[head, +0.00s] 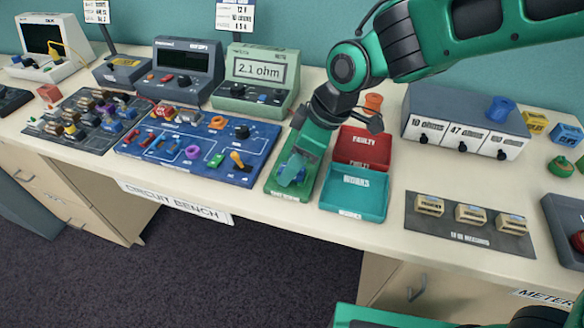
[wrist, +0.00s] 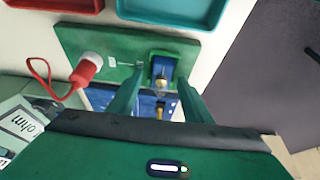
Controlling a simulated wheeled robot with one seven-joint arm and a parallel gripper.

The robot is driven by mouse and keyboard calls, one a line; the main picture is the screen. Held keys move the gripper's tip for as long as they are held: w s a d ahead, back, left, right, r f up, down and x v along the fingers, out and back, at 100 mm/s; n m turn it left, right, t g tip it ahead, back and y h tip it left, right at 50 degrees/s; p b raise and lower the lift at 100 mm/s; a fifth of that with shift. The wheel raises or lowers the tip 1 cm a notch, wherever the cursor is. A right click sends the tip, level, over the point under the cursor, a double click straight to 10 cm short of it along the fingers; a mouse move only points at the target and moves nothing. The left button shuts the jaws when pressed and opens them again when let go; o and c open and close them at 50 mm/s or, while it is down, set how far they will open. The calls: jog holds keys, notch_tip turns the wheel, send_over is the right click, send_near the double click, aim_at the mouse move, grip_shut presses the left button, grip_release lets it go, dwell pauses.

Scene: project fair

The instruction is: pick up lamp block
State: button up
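The lamp block, a small dark blue block with a clear bulb on top (wrist: 162,70), sits on the green board (wrist: 95,42) near its end in the wrist view. My gripper (wrist: 160,84) is open and empty, with one finger on each side of the block's line. Whether the fingertips reach down beside the block I cannot tell. In the head view my gripper (head: 292,172) is low over the front of the green board (head: 283,192) and largely hides the block. A red plug-like part with a red lead (wrist: 86,68) stands on the same board.
A red tray (head: 362,146) and a teal tray (head: 354,196) lie just right of the green board. The blue circuit board (head: 200,142) is close on its left, and the ohm meter (head: 258,76) stands behind. The bench's front edge is near.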

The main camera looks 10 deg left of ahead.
grip_shut()
jog(key=shift+r, duration=0.1)
jog(key=shift+r, duration=0.45)
jog(key=r, duration=0.2)
jog(key=s+r, duration=0.1)
jog(key=shift+a+r, duration=0.25)
jog(key=shift+r, duration=0.15)
jog(key=s+a+r, duration=0.4)
jog(key=s+r, duration=0.5)
jog(key=shift+s+a, duration=0.2)
jog(key=shift+a, duration=0.2)
jog(key=shift+r, duration=0.1)
